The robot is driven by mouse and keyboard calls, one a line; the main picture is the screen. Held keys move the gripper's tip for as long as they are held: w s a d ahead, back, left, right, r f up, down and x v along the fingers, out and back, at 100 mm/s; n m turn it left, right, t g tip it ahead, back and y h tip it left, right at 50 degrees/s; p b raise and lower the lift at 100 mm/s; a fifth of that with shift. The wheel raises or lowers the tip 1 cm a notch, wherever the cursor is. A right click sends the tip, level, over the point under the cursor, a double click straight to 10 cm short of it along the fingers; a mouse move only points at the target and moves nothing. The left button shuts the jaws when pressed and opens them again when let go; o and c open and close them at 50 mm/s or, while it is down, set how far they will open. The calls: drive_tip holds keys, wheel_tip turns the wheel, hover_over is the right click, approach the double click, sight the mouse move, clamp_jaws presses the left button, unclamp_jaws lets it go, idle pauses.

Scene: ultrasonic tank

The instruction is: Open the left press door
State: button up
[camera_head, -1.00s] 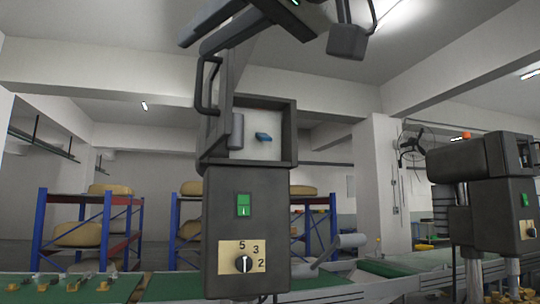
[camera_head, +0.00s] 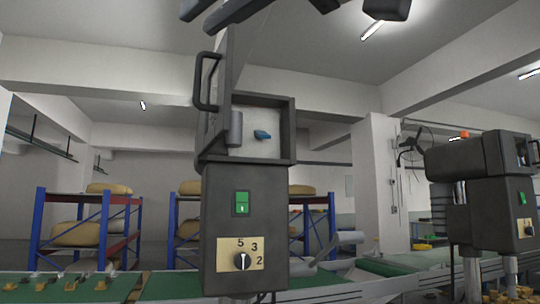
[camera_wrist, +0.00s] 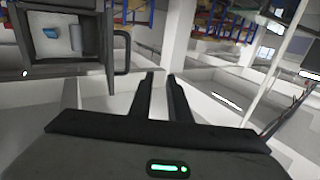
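The left press (camera_head: 240,230) is a dark grey box with a green switch and a numbered dial. Its upper compartment faces me uncovered, showing a pale interior with a blue part (camera_head: 262,135). The press door (camera_head: 215,110) stands swung out at the compartment's left, and its black bar handle (camera_head: 200,82) is on its outer side. The handle also shows in the wrist view (camera_wrist: 126,52), left of my fingers. My gripper (camera_head: 196,24) is above the door at the top edge. In the wrist view my gripper (camera_wrist: 161,76) has its fingers apart with nothing between them, clear of the handle.
A second press (camera_head: 490,190) stands at the right. A green conveyor (camera_head: 180,286) with small parts runs below the left press. Blue racks (camera_head: 150,225) with tan sacks stand behind. The space above the press is open, apart from my arm.

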drive_tip(key=shift+s+d, duration=0.1)
drive_tip(key=p+v, duration=0.2)
drive_tip(key=v, duration=1.5)
drive_tip(key=shift+d+r, duration=0.1)
